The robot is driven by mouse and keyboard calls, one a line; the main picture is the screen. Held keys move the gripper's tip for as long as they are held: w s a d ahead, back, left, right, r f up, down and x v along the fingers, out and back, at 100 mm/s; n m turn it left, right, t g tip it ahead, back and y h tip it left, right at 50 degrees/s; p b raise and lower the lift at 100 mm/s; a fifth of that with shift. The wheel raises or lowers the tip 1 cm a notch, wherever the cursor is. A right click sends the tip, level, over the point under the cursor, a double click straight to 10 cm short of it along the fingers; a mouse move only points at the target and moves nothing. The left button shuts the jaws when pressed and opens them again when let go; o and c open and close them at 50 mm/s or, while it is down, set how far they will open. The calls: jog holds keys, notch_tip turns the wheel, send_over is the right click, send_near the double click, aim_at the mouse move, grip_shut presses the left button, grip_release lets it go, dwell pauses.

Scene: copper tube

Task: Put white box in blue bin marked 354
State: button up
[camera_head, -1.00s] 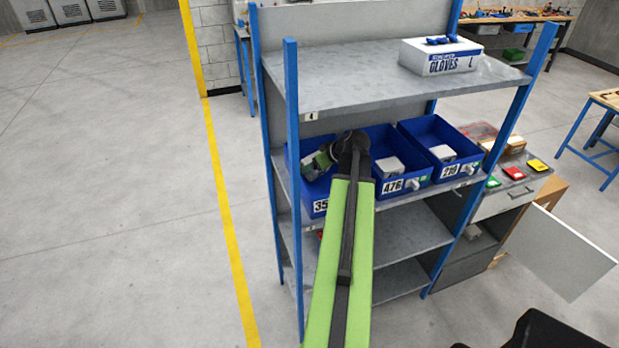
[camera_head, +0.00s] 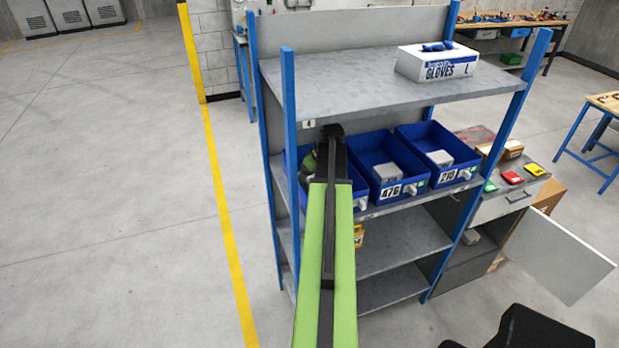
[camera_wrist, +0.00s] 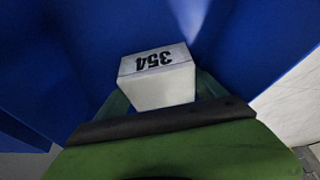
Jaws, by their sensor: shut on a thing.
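The white box (camera_wrist: 158,90), printed 354 upside down in the wrist view, sits between the green fingers of my gripper (camera_wrist: 160,98). My gripper is shut on it. Blue bin walls (camera_wrist: 55,75) surround the box in the wrist view. In the head view my gripper (camera_head: 309,165) is at the leftmost blue bin (camera_head: 359,188), on the middle shelf. My arm hides most of this bin and its label now. The held box is hidden in the head view. I cannot tell whether the box touches the bin floor.
Blue bins marked 476 (camera_head: 370,158) and 210 (camera_head: 422,141) stand to the right, each with a white box inside. The upper shelf (camera_head: 350,86) is above, carrying a gloves box (camera_head: 438,63). A blue post (camera_head: 290,130) stands close left of my gripper.

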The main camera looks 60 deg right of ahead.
jog(key=shift+f, duration=0.25)
jog(key=o, duration=1.5)
jog(key=shift+r, duration=0.15)
jog(key=shift+c, duration=0.2)
jog(key=p+v, duration=0.5)
jog(key=v, duration=0.1)
jog(key=shift+w+r+p, duration=0.1)
jog(key=shift+p, duration=0.3)
jog(key=s+a, duration=0.1)
jog(key=s, duration=0.6)
jog(key=s+a+f+b, duration=0.1)
jog(key=s, duration=0.3)
jog(key=shift+s+a, duration=0.35)
